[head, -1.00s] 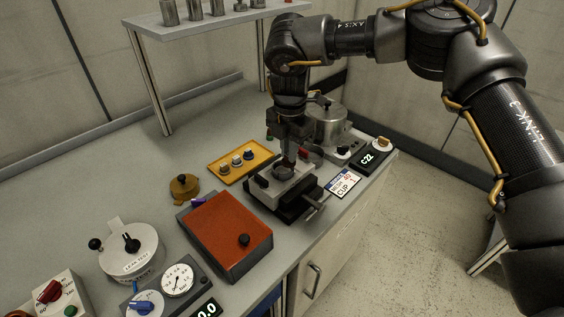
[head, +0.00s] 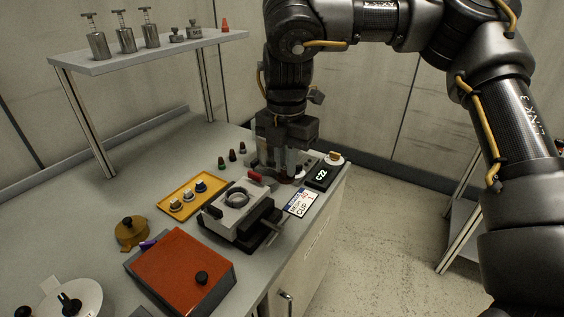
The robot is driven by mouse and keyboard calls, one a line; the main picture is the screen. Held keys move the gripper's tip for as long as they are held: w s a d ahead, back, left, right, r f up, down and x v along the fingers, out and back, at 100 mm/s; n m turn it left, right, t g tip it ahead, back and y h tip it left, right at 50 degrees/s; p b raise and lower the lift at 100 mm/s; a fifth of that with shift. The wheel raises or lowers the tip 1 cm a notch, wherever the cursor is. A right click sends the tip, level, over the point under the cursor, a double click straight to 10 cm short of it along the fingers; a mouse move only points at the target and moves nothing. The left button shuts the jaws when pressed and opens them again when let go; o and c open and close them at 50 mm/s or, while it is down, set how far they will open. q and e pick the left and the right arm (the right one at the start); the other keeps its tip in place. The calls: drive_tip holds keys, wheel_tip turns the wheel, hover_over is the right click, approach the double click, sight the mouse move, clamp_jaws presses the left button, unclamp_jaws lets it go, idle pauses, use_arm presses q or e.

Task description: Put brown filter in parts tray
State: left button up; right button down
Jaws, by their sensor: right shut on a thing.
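My right gripper (head: 289,172) points down at the back right of the bench, beyond the grey vise. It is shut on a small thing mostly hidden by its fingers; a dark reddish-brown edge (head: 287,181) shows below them. I cannot tell for sure whether this is the brown filter. A yellow tray (head: 166,206) with several small silver, dark and blue-topped parts lies left of the vise; it may be the parts tray. My left gripper is not in view.
The grey vise (head: 232,214) holds an open ring, with a red handle (head: 254,177) behind. Small coloured-topped pieces (head: 233,156) stand behind. An orange-red box (head: 180,270) and brass pot (head: 130,233) lie nearer.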

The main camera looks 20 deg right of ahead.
drive_tip(key=shift+r+p, duration=1.45)
drive_tip(key=shift+p, duration=0.2)
drive_tip(key=shift+f, duration=0.15)
